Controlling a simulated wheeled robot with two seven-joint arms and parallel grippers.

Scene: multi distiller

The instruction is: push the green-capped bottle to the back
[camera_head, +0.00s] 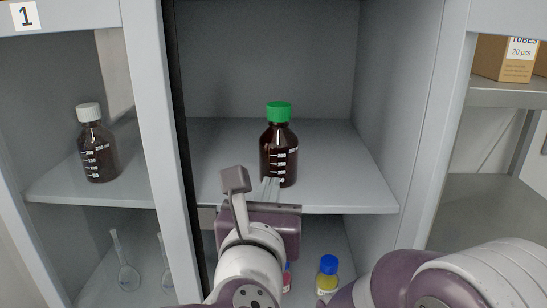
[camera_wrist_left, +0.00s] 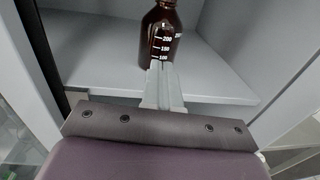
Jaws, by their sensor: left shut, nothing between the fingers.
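The green-capped bottle (camera_head: 279,150) is dark brown with white volume marks. It stands upright on the middle shelf (camera_head: 345,190) of the cabinet, near the shelf's front part. It also shows in the left wrist view (camera_wrist_left: 160,40), where its cap is out of frame. My left gripper (camera_head: 270,188) is shut and empty, and its fingertips point at the lower part of the bottle. In the left wrist view the fingertips (camera_wrist_left: 160,66) overlap the bottle's base; I cannot tell whether they touch it. The right gripper is not in view.
Shelf room is free behind and beside the bottle. A post (camera_head: 160,150) separates it from a white-capped brown bottle (camera_head: 97,145) on the left. Below are flasks (camera_head: 126,275) and a blue-capped bottle (camera_head: 327,274). A cardboard box (camera_head: 505,58) sits at the upper right.

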